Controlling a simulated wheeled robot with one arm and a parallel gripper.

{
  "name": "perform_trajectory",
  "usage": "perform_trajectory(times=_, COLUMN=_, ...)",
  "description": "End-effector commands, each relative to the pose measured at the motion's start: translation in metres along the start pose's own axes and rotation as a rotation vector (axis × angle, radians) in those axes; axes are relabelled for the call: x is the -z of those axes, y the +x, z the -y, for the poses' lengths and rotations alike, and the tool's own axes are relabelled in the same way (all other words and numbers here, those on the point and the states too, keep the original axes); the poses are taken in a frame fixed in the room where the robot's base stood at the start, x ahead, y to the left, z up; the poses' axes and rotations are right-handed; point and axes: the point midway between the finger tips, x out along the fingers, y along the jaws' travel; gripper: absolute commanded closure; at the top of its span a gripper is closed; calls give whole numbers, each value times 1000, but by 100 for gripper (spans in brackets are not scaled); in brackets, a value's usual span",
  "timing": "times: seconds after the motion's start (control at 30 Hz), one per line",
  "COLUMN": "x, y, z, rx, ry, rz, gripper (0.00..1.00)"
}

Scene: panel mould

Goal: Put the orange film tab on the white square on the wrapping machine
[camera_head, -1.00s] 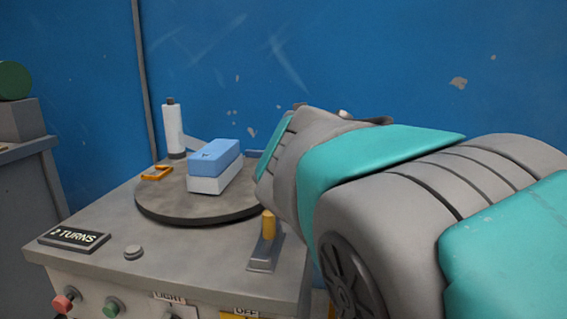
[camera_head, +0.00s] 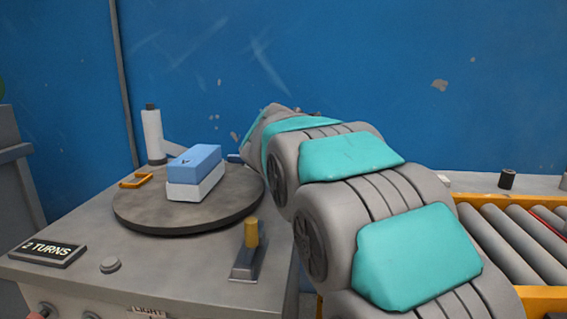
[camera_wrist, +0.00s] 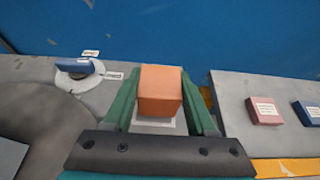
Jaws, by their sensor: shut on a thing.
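In the wrist view my gripper (camera_wrist: 160,100) is shut on the orange film tab (camera_wrist: 160,88), a block between its two green fingers. A white square (camera_wrist: 150,127) shows just below the tab in the picture, partly hidden by it. I cannot tell whether the tab touches the square. The grey wrapping machine (camera_head: 95,222) with its round turntable (camera_head: 135,212) is in the head view, and the turntable's edge (camera_wrist: 45,120) is at the left of the wrist view. My arm hides the gripper, tab and square in the head view.
A blue-and-white block (camera_head: 195,175) and an orange clip (camera_head: 135,181) are on the turntable, by a white roll (camera_head: 153,135). A lever (camera_head: 250,245) stands in front. A blue-handled dial (camera_wrist: 75,68) is left of my gripper; a red block (camera_wrist: 263,110) and blue block (camera_wrist: 308,112) are right.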

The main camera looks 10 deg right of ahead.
Motion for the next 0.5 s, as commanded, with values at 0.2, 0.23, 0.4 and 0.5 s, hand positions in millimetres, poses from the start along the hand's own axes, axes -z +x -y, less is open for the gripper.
perform_trajectory(times=0.2, x=-5, y=8, z=-2, rx=0, ry=2, rz=4, gripper=100)
perform_trajectory(times=0.23, x=-6, y=10, z=-3, rx=0, ry=2, rz=4, gripper=100)
perform_trajectory(times=0.4, x=18, y=22, z=-1, rx=6, ry=-2, rz=-1, gripper=100)
perform_trajectory(times=0.5, x=28, y=26, z=-2, rx=3, ry=-1, rz=1, gripper=100)
